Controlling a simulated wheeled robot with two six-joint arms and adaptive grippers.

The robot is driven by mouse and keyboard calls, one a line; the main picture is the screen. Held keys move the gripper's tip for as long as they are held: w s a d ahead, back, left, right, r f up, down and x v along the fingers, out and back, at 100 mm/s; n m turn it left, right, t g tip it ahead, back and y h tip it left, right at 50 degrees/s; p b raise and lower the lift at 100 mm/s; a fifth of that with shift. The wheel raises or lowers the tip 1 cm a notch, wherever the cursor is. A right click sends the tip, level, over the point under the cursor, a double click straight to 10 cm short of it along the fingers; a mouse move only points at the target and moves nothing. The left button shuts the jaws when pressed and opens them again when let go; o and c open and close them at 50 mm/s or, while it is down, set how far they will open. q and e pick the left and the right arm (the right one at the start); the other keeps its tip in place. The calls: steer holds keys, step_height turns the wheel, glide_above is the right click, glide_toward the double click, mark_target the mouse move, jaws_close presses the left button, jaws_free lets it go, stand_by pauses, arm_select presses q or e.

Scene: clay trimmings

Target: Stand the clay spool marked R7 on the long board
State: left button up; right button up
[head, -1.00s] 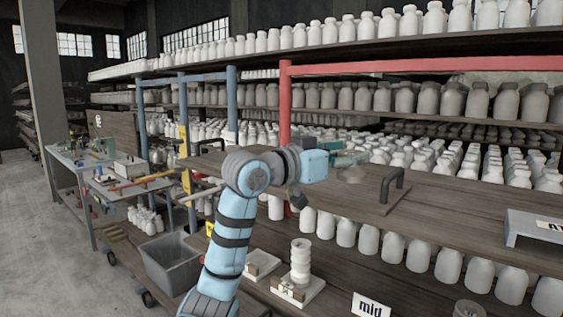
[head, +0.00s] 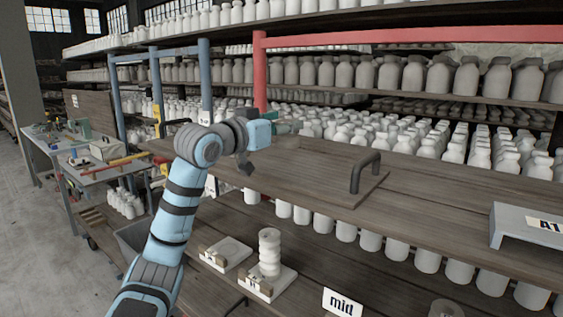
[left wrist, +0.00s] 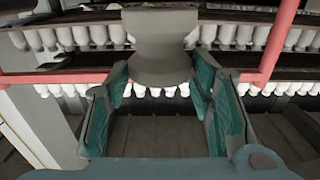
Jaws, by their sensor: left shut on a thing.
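My left gripper (head: 287,126) has teal fingers and is above the long board, toward its far side in the head view. In the left wrist view, the gripper (left wrist: 158,90) is shut on a grey clay spool (left wrist: 158,48) with a narrow waist and flared ends. My right gripper is not in view.
A grey stand (head: 510,225) labelled A1 is at right. A red post (head: 259,75) and rows of white bottles lie beyond.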

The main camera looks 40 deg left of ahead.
mark_target(285, 147)
arm_select(q)
steer(key=f, duration=0.2)
steer(key=w+f+b, duration=0.1)
steer(key=f, duration=0.2)
steer(key=shift+d+f, duration=0.1)
steer(key=shift+f, duration=0.1)
steer(key=shift+d+f+b, duration=0.1)
steer(key=shift+f+b, duration=0.2)
steer(key=shift+b, duration=0.05)
steer(key=shift+s+r, duration=0.2)
steer(key=o, duration=0.9)
steer(key=shift+f, duration=0.2)
steer(key=o, duration=0.4)
steer(key=shift+w, duration=0.1)
steer(key=shift+o, duration=0.2)
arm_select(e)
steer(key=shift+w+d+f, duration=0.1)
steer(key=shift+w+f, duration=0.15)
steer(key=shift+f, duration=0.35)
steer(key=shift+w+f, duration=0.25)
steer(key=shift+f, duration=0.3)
arm_select(q)
steer(key=shift+r, duration=0.1)
